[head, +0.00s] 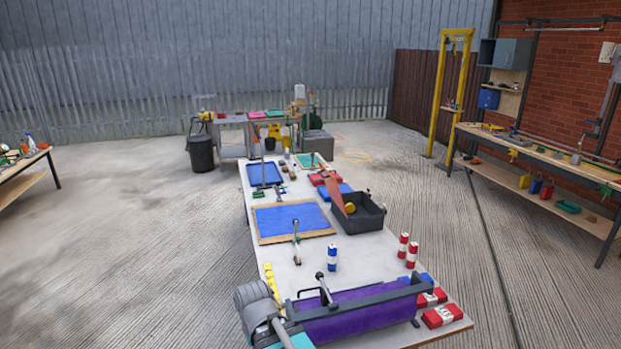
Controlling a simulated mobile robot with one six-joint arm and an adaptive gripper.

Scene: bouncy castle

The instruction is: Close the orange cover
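The orange cover (335,195) is a thin orange-brown panel. It stands up, steeply tilted, at the left side of a black open-topped box (366,226) on the long white table. Its lower edge meets the box's left rim; whether it is hinged there is too small to tell. The box is open, and a small yellow round thing (350,208) shows inside it. I cannot make out my gripper in the head view.
The long table (350,262) holds blue panels (292,219), red blocks, a blue-and-white can (332,257), two red-and-white cans (412,254) and a purple roller machine (355,318) at the near end. Upright levers stand left of the box.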

